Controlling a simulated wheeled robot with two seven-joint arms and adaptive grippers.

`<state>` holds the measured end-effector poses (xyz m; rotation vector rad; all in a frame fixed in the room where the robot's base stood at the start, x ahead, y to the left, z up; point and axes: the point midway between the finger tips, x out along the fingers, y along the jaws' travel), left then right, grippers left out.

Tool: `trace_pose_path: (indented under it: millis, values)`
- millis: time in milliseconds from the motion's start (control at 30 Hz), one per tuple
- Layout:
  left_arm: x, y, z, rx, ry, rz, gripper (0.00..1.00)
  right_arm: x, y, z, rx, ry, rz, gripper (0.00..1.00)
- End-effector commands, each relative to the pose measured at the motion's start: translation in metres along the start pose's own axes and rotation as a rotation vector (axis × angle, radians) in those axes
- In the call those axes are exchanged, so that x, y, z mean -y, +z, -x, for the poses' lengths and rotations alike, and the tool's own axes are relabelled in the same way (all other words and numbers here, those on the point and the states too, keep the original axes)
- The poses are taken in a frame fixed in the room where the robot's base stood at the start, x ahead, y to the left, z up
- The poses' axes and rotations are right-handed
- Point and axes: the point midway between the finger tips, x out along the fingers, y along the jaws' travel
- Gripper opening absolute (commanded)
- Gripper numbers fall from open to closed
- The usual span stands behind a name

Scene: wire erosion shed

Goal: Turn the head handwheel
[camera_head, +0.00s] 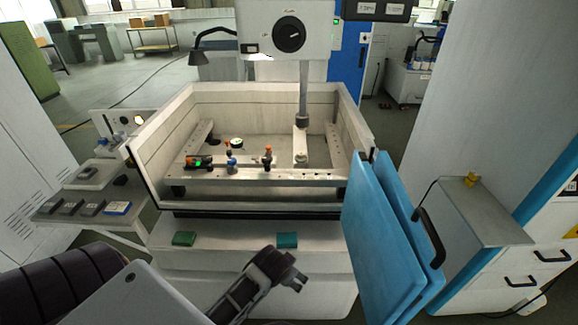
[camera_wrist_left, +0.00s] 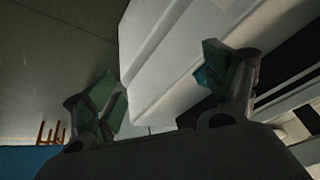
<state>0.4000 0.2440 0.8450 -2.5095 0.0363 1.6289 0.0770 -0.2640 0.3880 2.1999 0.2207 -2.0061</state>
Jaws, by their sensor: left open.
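The head handwheel (camera_head: 289,34) is a black round knob with a white mark on the front of the white machine head (camera_head: 262,30), at the top of the head view. My left gripper (camera_head: 290,268) is low in the head view, in front of the machine base and well below the handwheel, apart from it. In the left wrist view my left gripper (camera_wrist_left: 160,78) shows two spread fingers with green pads and nothing between them. The handwheel does not show in the wrist view. My right gripper is not in view.
The open white tank (camera_head: 255,200) with small fixtures inside stands below the head. Blue door panels (camera_head: 378,235) hang open at its right front corner. A side shelf (camera_head: 90,207) holds small items at left. A grey cabinet ledge (camera_head: 470,215) juts out at right.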

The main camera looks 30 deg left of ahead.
Motion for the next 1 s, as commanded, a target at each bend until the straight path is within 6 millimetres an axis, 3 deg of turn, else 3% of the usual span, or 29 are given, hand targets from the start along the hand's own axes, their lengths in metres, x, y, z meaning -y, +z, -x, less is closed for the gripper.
trace_pose_path:
  millis: [100,600,1000]
  values:
    - [0.022,-0.044,0.031,-0.096,-0.058,0.029,0.85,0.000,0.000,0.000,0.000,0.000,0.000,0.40]
    - [0.111,-0.201,0.124,-0.514,-0.300,0.164,0.85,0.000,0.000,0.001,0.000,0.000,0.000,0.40]
    - [0.176,-0.311,0.218,-0.879,-0.463,0.247,0.85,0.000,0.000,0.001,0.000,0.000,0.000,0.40]
